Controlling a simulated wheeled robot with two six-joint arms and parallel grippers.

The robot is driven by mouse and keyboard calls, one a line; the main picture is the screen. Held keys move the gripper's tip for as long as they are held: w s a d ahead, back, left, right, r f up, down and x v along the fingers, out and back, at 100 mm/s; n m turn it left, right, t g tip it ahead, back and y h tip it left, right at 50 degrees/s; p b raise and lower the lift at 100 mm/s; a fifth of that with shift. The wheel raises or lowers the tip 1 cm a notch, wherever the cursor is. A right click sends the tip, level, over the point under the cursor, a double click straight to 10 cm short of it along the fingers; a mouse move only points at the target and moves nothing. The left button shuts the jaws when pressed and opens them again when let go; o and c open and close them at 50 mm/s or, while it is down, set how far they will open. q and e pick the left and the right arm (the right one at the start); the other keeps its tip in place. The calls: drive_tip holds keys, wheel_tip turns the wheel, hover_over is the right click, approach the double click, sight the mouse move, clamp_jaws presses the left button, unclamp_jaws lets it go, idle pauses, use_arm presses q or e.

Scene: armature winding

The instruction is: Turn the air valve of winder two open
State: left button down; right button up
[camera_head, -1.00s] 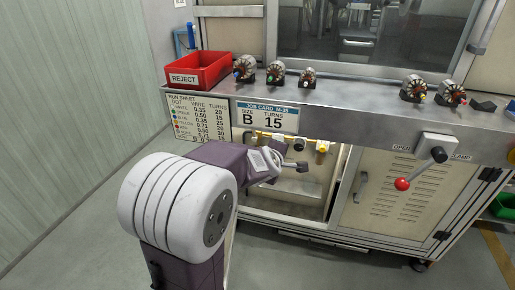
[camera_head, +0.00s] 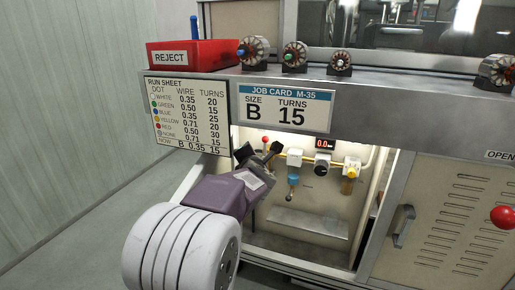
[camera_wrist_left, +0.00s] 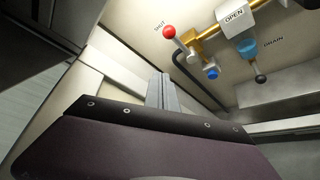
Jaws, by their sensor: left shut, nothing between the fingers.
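The air valve's red-knobbed lever (camera_head: 265,140) stands at the left end of a brass pipe inside the open bay. In the left wrist view the red knob (camera_wrist_left: 169,32) is beside the word SHUT, and a white block marked OPEN (camera_wrist_left: 235,16) is to its right. My left gripper (camera_head: 262,157) is at the bay's upper left, just in front of and below the lever, partly hiding the valve. Its fingers (camera_wrist_left: 161,92) are shut and empty, apart from the red knob in the wrist view. My right gripper is not in view.
Right of the valve are a blue-bowled unit (camera_head: 293,179) with a drain knob, a black regulator knob (camera_head: 322,169) under a display reading 0.0, and a yellow unit (camera_head: 350,180). The counter edge (camera_head: 390,105) overhangs the bay. A vented door (camera_head: 450,220) bounds it at right.

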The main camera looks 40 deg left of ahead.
sight(265, 149)
use_arm(q)
drive_tip(key=b+x, duration=0.1)
drive_tip(key=x, duration=0.9)
drive_tip(key=d+r+p, duration=0.1)
drive_tip(key=w+d+r+p, duration=0.1)
drive_tip(key=d+p, duration=0.1)
drive_tip(key=shift+w+p, duration=0.2)
drive_tip(key=shift+p, duration=0.1)
